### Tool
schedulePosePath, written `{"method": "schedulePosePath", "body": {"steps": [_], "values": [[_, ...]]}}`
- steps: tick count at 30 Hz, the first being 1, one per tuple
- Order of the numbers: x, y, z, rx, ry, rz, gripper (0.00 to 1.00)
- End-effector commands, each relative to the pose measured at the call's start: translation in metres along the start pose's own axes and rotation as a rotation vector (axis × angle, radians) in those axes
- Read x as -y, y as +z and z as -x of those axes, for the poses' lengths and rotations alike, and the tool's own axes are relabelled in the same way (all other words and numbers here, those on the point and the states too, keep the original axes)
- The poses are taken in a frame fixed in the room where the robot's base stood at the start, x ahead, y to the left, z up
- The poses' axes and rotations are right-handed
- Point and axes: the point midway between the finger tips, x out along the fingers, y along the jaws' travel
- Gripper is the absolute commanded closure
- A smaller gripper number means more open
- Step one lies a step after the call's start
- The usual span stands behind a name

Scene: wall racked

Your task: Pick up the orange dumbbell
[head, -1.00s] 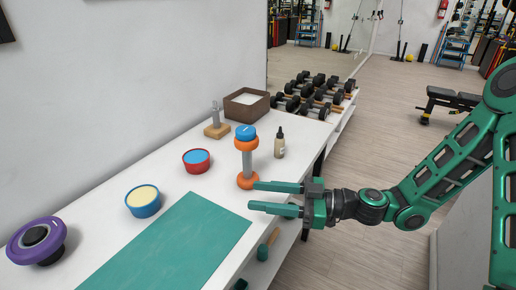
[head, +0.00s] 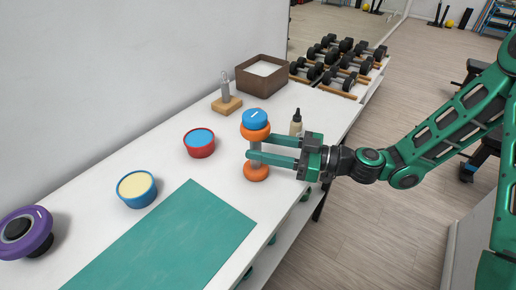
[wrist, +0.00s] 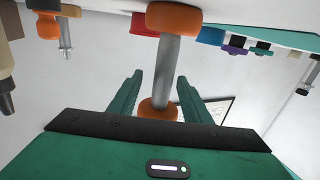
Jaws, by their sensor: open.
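The orange dumbbell (head: 256,172) stands upright on the white bench, with orange ends and a grey handle. In the wrist view, which looks upside down, the dumbbell's grey handle (wrist: 167,65) passes between my fingertips. My gripper (head: 256,150) is open, level, at handle height from the right. Its fingers also show in the wrist view (wrist: 160,77), one on each side of the handle, with a gap showing on the left. Part of the handle is hidden by the near finger in the head view.
A brown box (head: 245,80), a wooden block with a metal post (head: 227,104), a red tub (head: 199,150), a blue tub (head: 137,190), a green mat (head: 175,250) and a purple round item (head: 25,235) share the bench.

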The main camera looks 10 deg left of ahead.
Motion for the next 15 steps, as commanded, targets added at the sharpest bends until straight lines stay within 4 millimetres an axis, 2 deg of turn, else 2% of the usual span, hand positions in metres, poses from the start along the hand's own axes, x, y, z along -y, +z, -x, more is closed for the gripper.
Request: {"method": "schedulePosePath", "body": {"steps": [5, 15], "values": [[0.001, -0.002, -0.011, 0.0, -0.002, 0.0, 0.56], [0.002, -0.007, -0.052, 0.0, -0.001, 0.0, 0.56]]}}
